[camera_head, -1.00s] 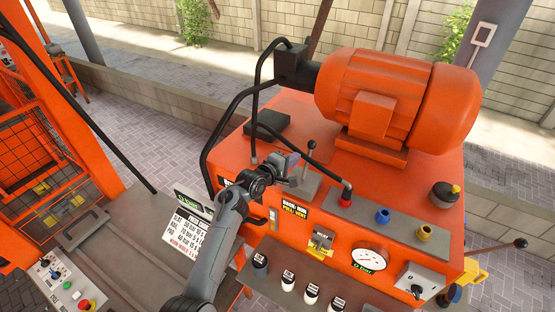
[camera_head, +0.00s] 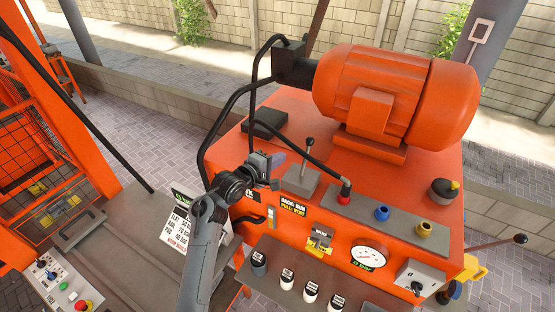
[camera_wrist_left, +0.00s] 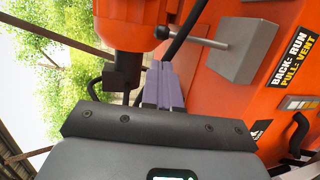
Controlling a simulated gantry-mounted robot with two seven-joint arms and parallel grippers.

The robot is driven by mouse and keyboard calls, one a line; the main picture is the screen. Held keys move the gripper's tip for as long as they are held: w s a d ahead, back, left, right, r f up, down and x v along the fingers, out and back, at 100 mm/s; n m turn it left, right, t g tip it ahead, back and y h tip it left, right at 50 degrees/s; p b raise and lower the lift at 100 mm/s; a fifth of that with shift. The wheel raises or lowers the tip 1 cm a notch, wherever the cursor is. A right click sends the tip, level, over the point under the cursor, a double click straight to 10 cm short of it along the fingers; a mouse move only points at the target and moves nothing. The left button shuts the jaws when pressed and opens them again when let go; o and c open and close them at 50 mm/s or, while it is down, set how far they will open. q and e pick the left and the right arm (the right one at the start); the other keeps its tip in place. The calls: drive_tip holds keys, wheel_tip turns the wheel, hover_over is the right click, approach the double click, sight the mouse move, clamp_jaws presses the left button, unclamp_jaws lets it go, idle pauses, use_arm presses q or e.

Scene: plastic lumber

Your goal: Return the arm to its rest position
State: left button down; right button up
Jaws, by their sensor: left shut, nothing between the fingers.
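My left gripper (camera_head: 272,168) is in front of the orange hydraulic power unit (camera_head: 335,165), near its upper left front edge. Its fingers are shut with nothing between them. In the left wrist view, the closed fingers (camera_wrist_left: 163,86) point toward the orange machine and a black hose. The lever on its grey base (camera_head: 304,178) stands just right of the gripper and is apart from it, as far as I can tell. The lever also shows in the left wrist view (camera_wrist_left: 245,50). My right gripper is not in view.
A big orange motor (camera_head: 395,100) sits on top of the unit. Black hoses (camera_head: 225,115) loop close behind my gripper. A white instruction sign (camera_head: 177,232) stands left of my arm. A control box (camera_head: 62,290) is at the lower left. Several capped bottles (camera_head: 287,280) line the front shelf.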

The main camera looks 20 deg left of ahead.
use_arm(q)
drive_tip(key=s+f+g, duration=0.1)
drive_tip(key=s+f, duration=0.3)
drive_tip(key=f, duration=0.4)
drive_tip(key=s+f+g, duration=0.1)
drive_tip(key=s+f, duration=0.2)
drive_tip(key=f, duration=0.5)
drive_tip(key=s+a+f+g+y, duration=0.3)
drive_tip(key=s+f, duration=0.8)
drive_tip(key=s, duration=0.4)
drive_tip(key=s+f+m+g+y, duration=0.25)
drive_tip(key=s+m, duration=0.25)
drive_tip(key=s, duration=0.9)
drive_tip(key=s+a+r+m+g+p, duration=0.1)
drive_tip(key=s+r+m+g, duration=0.2)
drive_tip(key=s+r+m, duration=0.7)
drive_tip(key=shift+s+r+m+y, duration=0.3)
drive_tip(key=shift+s+r+y, duration=0.1)
drive_tip(key=shift+r, duration=0.25)
